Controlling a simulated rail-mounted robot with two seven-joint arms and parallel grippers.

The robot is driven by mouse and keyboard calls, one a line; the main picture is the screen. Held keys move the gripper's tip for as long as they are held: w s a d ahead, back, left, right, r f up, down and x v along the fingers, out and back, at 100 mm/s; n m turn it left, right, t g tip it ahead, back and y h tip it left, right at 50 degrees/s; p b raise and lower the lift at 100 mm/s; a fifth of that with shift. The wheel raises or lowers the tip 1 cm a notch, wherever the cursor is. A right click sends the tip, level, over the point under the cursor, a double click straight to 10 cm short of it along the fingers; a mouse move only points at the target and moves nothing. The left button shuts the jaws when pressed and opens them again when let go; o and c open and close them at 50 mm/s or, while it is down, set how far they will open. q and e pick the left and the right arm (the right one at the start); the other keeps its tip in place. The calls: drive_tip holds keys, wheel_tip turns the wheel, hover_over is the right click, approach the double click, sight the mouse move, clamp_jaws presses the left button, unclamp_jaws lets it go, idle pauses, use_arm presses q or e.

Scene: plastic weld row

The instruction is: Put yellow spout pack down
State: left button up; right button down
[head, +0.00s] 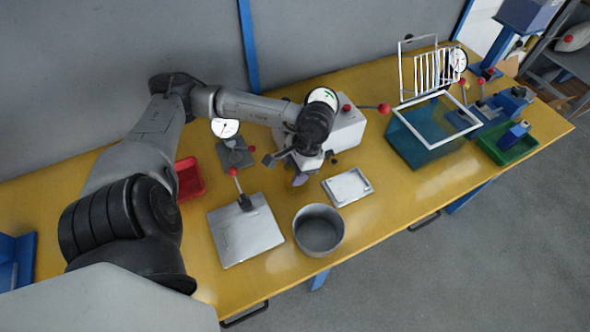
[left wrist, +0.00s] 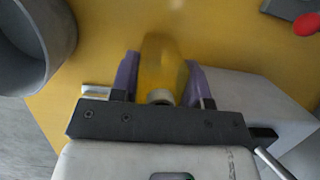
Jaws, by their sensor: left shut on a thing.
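The yellow spout pack (left wrist: 165,60) is a translucent yellow pouch with a pale round spout. My left gripper (left wrist: 163,78) is shut on it, with purple fingers on both sides of the pack. In the head view, my left gripper (head: 300,174) hangs over the middle of the yellow bench, and only a small bit of the pack shows below it. I cannot tell whether the pack touches the bench. My right gripper is not in view.
Near the gripper are a grey round bin (head: 318,231), a white tray (head: 347,187), a white machine (head: 347,129) and a metal plate (head: 245,232) with a red-knobbed lever. A red tray (head: 189,179) is left; a blue tank (head: 420,145) is right.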

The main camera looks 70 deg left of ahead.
use_arm(q)
drive_tip(key=o, duration=0.9)
drive_tip(key=shift+r+p, duration=0.4)
drive_tip(key=p+v, duration=0.2)
drive_tip(key=v, duration=0.8)
drive_tip(key=shift+w+r, duration=0.2)
drive_tip(key=shift+r, duration=0.1)
drive_tip(key=shift+o, duration=0.5)
drive_tip(key=shift+w+r, duration=0.15)
drive_tip(key=shift+r, duration=0.2)
